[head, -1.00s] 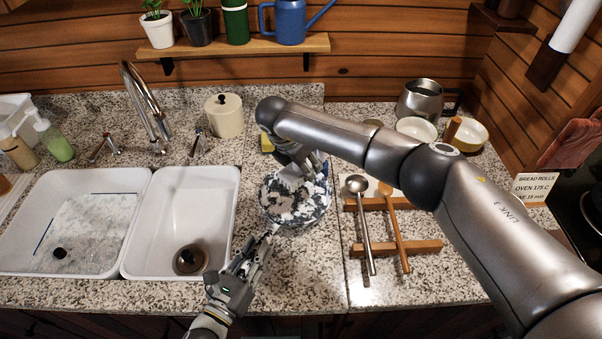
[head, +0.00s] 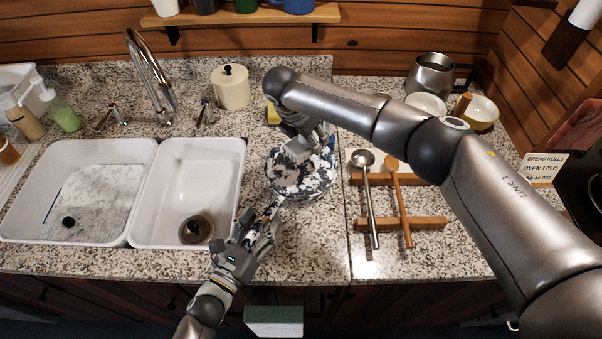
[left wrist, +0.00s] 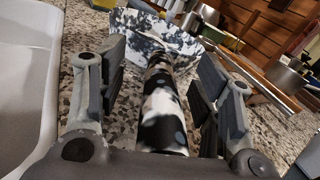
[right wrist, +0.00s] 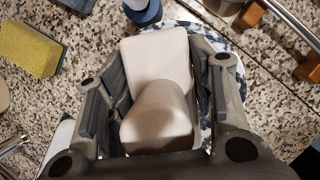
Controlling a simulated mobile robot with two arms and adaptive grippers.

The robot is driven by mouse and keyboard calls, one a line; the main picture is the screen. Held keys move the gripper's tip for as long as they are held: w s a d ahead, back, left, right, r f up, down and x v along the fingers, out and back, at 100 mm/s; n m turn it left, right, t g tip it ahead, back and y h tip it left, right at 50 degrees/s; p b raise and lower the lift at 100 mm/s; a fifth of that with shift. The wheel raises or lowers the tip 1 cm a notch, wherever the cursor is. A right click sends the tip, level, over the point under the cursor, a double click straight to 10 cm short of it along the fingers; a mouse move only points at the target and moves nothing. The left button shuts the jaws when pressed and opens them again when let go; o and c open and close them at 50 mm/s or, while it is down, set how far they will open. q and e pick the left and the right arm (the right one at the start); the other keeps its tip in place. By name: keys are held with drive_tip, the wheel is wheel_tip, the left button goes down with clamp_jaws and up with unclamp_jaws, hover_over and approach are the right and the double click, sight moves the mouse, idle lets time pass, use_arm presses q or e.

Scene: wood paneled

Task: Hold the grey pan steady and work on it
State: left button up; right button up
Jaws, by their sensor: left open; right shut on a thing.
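The pan (head: 302,182) sits on the counter, its surface mottled in black, white and grey-blue. Its handle points to the lower left; in the left wrist view the mottled handle (left wrist: 162,118) runs between the fingers. My left gripper (head: 262,222) is open around the handle, with gaps on both sides. My right gripper (head: 312,140) is over the pan, shut on a pale scraper-like tool. In the right wrist view the pale tool (right wrist: 158,75) has a flat plate and a rounded grip, and hides much of the pan. Whether the tool touches the pan is unclear.
A white double sink (head: 184,215) lies to the left. A ladle (head: 370,205) and a wooden spoon (head: 399,205) rest on wooden bars to the right. A yellow-green sponge (right wrist: 28,50) lies near the pan. My right arm crosses above the right counter.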

use_arm(q)
drive_tip(key=shift+o, duration=0.3)
drive_tip(key=o, duration=0.5)
drive_tip(key=v, duration=1.2)
